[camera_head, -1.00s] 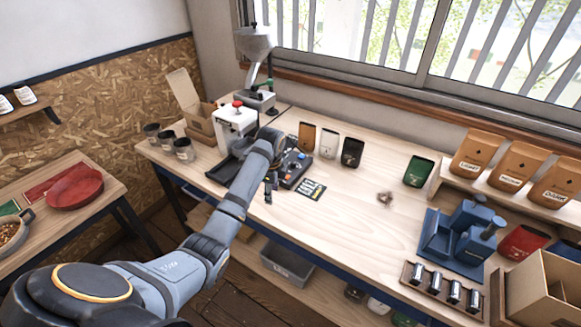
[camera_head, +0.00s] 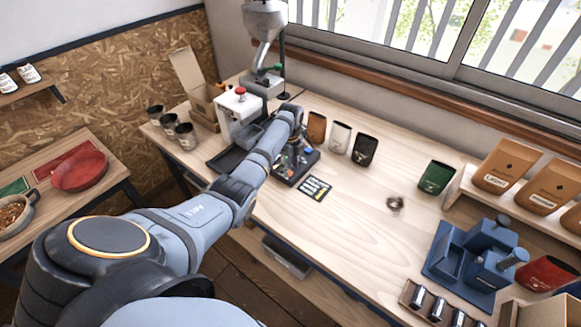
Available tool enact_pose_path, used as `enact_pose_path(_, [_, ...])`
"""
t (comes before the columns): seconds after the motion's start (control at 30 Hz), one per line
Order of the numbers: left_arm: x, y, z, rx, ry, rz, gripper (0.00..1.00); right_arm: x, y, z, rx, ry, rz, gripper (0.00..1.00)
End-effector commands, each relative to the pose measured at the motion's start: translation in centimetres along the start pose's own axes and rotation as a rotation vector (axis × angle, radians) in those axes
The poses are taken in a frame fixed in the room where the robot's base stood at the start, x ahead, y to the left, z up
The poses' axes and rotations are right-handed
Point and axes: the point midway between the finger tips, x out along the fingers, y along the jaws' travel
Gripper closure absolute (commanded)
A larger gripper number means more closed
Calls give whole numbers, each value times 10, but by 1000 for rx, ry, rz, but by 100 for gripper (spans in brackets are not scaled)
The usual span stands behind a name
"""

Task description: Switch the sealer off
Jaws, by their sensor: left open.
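A dark control box (camera_head: 307,160) with small coloured knobs or buttons lies on the long wooden table, partly hidden by my left arm. A white upright machine with a red knob (camera_head: 240,110) stands just left of it on a dark base. I cannot tell for sure which of these is the sealer, nor read any switch position. My left gripper (camera_head: 288,165) is open and points down over the left part of the control box. Its fingertips are small and partly merge with the box, so contact cannot be told. My right gripper is out of view.
A black card (camera_head: 315,188) lies in front of the box. Brown, white and black pouches (camera_head: 340,137) stand behind it. A hopper machine (camera_head: 265,30) and an open carton (camera_head: 203,102) stand behind left. A blue stand (camera_head: 470,262) is at right. The table middle is mostly clear.

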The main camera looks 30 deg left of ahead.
Motion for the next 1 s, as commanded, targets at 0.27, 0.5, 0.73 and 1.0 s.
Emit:
enact_pose_path(0.27, [14,0,0,1,-1,-1,55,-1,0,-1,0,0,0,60])
enact_pose_path(0.5, [14,0,0,0,-1,-1,68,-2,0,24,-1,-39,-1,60])
enact_pose_path(0.73, [14,0,0,0,-1,-1,100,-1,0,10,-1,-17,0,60])
enact_pose_path(1.0, [14,0,5,-4,85,0,100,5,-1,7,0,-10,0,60])
